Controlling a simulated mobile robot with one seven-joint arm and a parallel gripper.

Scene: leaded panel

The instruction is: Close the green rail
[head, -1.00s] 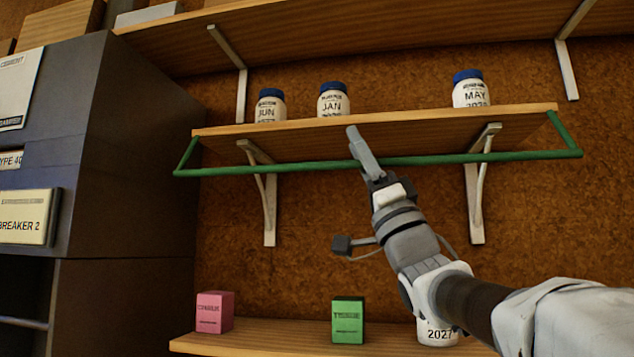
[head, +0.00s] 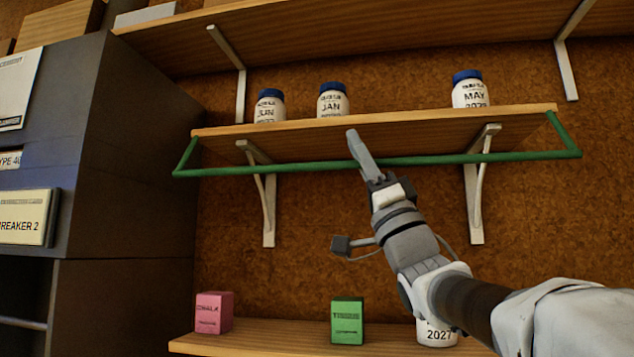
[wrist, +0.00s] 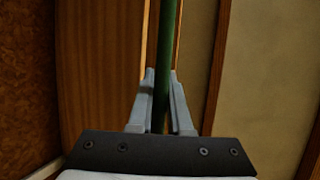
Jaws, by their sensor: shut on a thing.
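The green rail (head: 270,168) is a long thin bar with a short arm at each end. It hangs in front of and a little below the front edge of the middle shelf (head: 390,124). My gripper (head: 362,155) is at the rail, near its middle, in the head view. In the wrist view the rail (wrist: 167,50) runs between the two fingers of my gripper (wrist: 161,85), which are shut on it. The fingers hide a short piece of the rail in the head view.
Jars labelled JUN (head: 270,106), JAN (head: 333,101) and MAY (head: 470,90) stand on the middle shelf. A pink box (head: 213,313), a green box (head: 347,321) and a jar (head: 436,333) stand on the lower shelf. A grey cabinet (head: 135,180) stands at left.

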